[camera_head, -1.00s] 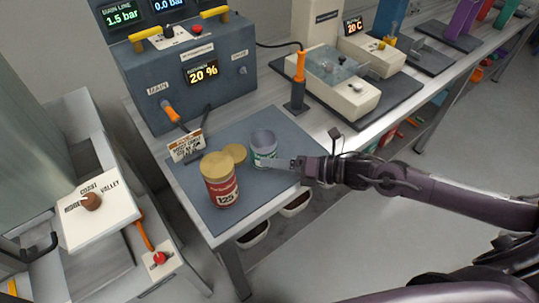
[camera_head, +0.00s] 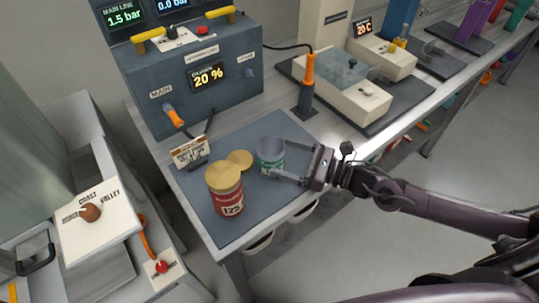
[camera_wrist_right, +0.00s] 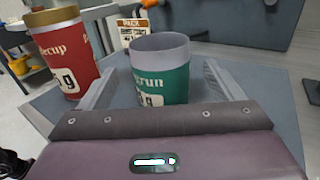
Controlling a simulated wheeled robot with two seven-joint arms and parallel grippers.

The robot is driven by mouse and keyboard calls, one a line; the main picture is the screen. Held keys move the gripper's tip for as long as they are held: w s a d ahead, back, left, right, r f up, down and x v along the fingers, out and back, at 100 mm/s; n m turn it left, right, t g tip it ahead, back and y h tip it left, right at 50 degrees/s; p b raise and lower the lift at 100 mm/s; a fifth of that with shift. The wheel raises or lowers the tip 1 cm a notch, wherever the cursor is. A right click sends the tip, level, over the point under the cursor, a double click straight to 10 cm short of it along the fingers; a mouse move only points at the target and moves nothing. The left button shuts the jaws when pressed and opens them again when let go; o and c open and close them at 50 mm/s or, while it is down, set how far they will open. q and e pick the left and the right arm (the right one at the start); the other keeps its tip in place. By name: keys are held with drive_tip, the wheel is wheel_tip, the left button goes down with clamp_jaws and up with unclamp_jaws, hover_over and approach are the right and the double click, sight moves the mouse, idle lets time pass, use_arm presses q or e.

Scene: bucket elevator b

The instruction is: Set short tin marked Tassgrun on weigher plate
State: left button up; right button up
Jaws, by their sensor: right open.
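The short tin (camera_head: 271,157) is open-topped with a green label and stands upright on the blue-grey mat (camera_head: 223,236). In the right wrist view the tin (camera_wrist_right: 160,75) shows a label ending in "grun". My right gripper (camera_head: 279,155) is open at the tin, with one finger on each side of it. In the wrist view both fingers stand apart from its wall. A cream bench unit (camera_head: 362,100) with a grey plate (camera_head: 345,70) on top stands farther back; it looks like the weigher. My left gripper is not in view.
A taller red tin (camera_head: 228,192) with a gold lid stands close left of the short tin. A loose gold disc (camera_head: 240,159) lies beside it. A small card sign (camera_head: 190,152) and an orange-handled upright tool (camera_head: 308,80) stand nearby. A dark control box (camera_head: 205,75) is behind.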

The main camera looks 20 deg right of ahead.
sight(270, 152)
drive_tip(key=shift+r+p+x, duration=0.25)
drive_tip(key=shift+p+x, duration=0.35)
drive_tip(key=shift+x, duration=0.65)
drive_tip(key=x, duration=0.2)
drive_tip(key=shift+w+a+f, duration=0.15)
drive_tip(key=shift+w+f, duration=0.1)
drive_tip(key=shift+w+a, duration=0.1)
drive_tip(key=shift+a, duration=0.05)
drive_tip(key=shift+f, duration=0.1)
drive_tip(key=shift+c, duration=0.4)
drive_tip(key=c, duration=0.7)
drive_tip(key=shift+c, duration=1)
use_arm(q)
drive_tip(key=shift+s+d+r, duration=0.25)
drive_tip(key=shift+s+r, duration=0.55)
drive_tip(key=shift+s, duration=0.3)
